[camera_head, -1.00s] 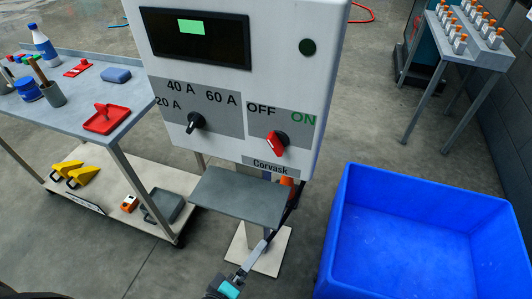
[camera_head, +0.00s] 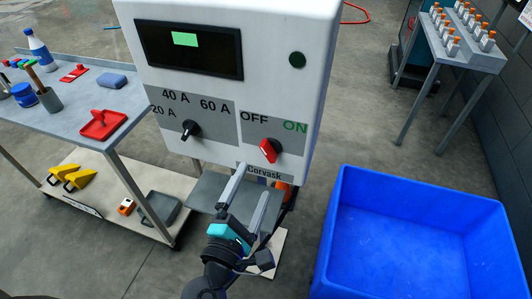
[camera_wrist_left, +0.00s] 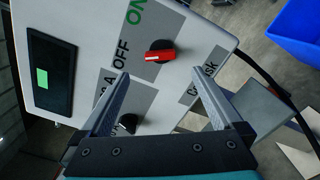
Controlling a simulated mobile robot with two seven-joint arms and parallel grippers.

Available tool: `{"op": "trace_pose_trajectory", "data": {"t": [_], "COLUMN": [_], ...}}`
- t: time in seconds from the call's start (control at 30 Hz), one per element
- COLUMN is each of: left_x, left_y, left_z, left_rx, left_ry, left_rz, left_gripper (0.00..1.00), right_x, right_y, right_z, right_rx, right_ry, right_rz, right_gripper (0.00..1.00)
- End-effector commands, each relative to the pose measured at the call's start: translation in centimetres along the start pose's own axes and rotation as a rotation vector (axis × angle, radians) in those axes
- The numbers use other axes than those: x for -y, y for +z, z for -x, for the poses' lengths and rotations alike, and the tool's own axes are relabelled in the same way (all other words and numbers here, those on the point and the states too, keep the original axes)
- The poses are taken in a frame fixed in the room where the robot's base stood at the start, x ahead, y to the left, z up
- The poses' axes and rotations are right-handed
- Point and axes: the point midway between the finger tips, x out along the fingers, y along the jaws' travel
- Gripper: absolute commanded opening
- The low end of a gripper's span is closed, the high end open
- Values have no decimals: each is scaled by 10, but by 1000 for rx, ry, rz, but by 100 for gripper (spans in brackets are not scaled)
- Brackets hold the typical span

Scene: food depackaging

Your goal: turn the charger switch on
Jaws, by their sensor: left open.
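The charger (camera_head: 215,80) is a white box with a dark display and a grey panel marked OFF and ON. Its switch is a red knob (camera_head: 270,151) below those words. In the left wrist view the red knob (camera_wrist_left: 160,54) shows between and beyond the fingertips. Its white mark there lies at the end facing the lettering, seemingly nearer OFF. My left gripper (camera_head: 252,178) is open and empty, just below the knob in the head view and apart from it. My right gripper is not in view.
A black knob (camera_head: 190,130) for 20 to 60 A sits left of the switch. A grey shelf (camera_head: 205,192) is below the charger. A blue bin (camera_head: 345,230) stands at right, and a trolley (camera_head: 75,112) with tools at left.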

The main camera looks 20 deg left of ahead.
Motion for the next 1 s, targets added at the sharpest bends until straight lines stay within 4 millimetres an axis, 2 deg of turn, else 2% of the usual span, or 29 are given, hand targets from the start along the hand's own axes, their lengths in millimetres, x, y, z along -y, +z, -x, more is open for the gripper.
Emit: {"op": "trace_pose_trajectory", "data": {"t": [0.2, 0.5, 0.7, 1.0], "left_x": [-2, -1, 0, 0], "left_y": [1, 0, 0, 0], "left_z": [-38, -78, -89, -90], "left_rx": [0, 0, 0, 0], "left_ry": [3, 1, -1, -1], "left_rz": [1, -1, 0, 0], "left_gripper": [100, 100, 100, 100], "right_x": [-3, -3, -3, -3], "right_y": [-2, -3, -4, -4], "right_z": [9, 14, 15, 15], "right_rx": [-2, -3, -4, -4], "right_ry": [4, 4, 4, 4], "right_rz": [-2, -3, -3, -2], "right_gripper": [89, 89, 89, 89]}}
